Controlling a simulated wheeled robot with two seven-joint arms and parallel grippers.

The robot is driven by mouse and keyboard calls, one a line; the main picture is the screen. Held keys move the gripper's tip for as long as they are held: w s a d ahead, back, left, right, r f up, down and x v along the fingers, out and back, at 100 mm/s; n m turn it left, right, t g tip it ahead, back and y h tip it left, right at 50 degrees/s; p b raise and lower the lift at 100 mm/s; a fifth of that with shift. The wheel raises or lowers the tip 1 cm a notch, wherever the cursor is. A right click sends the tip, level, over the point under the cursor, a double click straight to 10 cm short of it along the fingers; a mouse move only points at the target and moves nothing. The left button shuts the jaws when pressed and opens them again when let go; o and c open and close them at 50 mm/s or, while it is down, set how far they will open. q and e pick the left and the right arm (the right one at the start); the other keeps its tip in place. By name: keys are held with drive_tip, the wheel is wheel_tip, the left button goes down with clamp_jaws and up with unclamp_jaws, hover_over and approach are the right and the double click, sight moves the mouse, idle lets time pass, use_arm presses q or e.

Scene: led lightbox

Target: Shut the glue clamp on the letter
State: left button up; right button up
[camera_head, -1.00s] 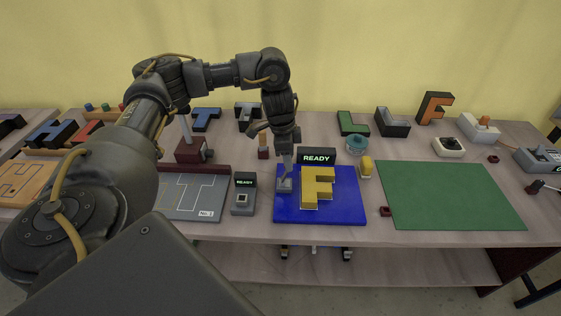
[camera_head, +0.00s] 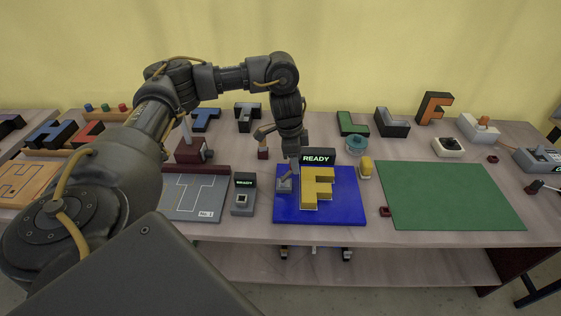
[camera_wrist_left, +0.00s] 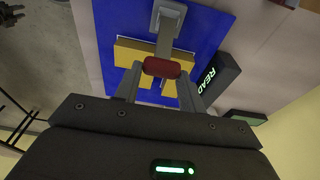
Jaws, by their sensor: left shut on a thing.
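The yellow letter F (camera_head: 317,187) lies on the blue board (camera_head: 345,211). The glue clamp (camera_head: 284,185) is a grey block on the board at the letter's left side, with its lever rising from it. My left gripper (camera_head: 293,155) is above the clamp, shut on the lever's handle. In the left wrist view the dark red handle (camera_wrist_left: 161,68) sits between the fingers, and the grey lever arm (camera_wrist_left: 164,38) runs to the clamp base (camera_wrist_left: 169,14). The lever crosses in front of part of the letter (camera_wrist_left: 130,53) there. My right gripper is not in view.
A black READY sign (camera_head: 317,157) stands behind the letter, close to my gripper. A yellow-capped object (camera_head: 365,168) stands right of the board. A grey READY device (camera_head: 243,195) is at the left. The green mat (camera_head: 450,197) is bare.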

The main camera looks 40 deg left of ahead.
use_arm(q)
drive_tip(key=shift+w+d, duration=0.1)
drive_tip(key=shift+d, duration=0.05)
drive_tip(key=shift+w+d+f, duration=0.45)
drive_tip(key=shift+d+f, duration=0.1)
drive_tip(key=shift+d, duration=0.1)
drive_tip(key=shift+f, duration=0.15)
drive_tip(key=shift+w+d+f, duration=0.4)
drive_tip(key=shift+d+f, duration=0.15)
drive_tip(key=shift+f, duration=0.1)
drive_tip(key=shift+f+b, duration=0.1)
drive_tip(key=shift+b, duration=0.25)
drive_tip(key=shift+w+d+f, duration=0.2)
drive_tip(key=shift+f, duration=0.2)
drive_tip(key=shift+w+d+f, duration=0.15)
drive_tip(key=shift+d+f, duration=0.05)
drive_tip(key=shift+f, duration=0.15)
